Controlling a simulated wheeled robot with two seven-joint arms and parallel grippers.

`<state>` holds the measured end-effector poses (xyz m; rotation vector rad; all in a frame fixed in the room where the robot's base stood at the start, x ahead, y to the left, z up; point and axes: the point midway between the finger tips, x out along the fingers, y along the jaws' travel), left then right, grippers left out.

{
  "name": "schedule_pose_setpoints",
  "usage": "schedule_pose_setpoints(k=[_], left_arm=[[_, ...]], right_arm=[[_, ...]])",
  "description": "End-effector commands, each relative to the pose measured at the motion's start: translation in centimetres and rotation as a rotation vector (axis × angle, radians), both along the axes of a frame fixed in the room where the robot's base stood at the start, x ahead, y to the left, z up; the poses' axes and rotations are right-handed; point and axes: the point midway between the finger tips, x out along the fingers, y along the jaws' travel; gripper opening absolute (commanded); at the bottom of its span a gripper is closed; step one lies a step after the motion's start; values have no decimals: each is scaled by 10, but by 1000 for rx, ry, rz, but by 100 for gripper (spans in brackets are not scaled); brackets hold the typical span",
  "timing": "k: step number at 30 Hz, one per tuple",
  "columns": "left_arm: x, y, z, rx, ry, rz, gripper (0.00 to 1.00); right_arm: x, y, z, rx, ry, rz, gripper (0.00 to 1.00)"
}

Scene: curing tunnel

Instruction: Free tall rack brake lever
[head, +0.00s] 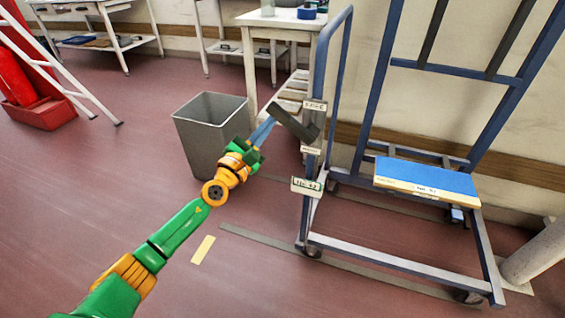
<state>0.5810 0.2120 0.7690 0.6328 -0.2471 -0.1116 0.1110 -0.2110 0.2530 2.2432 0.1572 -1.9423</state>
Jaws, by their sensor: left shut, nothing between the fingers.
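The tall blue rack (375,85) stands at the right on wheels. Its brake lever (290,122) is a dark bar on the rack's left post, slanting from its raised free end at upper left down to the post. A label that seems to read FREE (315,105) is above the lever's post end, and a smaller label (311,150) is below it, too small to read. My left gripper (270,122) is shut and empty, its fingertips close to the lever's left side; I cannot tell whether they touch. My right gripper is not in view.
A grey bin (205,130) stands just behind my left arm. A blue-topped board (425,178) lies on the rack. White tables (275,20) line the wall; a red extinguisher (14,78) and ladder are far left. A pale post (535,252) is at right. The floor at left is clear.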

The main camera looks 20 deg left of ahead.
Motion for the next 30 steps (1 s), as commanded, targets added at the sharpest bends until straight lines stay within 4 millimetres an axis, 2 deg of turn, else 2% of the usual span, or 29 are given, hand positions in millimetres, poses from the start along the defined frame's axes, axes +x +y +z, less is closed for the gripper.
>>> schedule_pose_setpoints(k=[12,14,18,20,21,23,24,26,30], left_arm=[[0,0,-1,1,0,0,0],[0,1,-4,1,0,0,0],[1,8,-24,2,-2,2,0],[2,12,-31,4,-2,1,0],[2,14,-36,3,-1,0,0],[2,18,-43,3,-1,0,0],[-8,20,-37,5,3,-1,0],[-26,22,-37,6,5,-4,0],[-62,29,-48,5,5,-2,0]], right_arm=[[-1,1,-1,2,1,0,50],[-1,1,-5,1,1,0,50],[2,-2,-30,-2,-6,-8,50],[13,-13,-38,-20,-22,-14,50],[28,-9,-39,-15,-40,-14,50],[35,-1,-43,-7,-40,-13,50],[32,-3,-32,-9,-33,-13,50],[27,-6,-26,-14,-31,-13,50],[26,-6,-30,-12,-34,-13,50]])
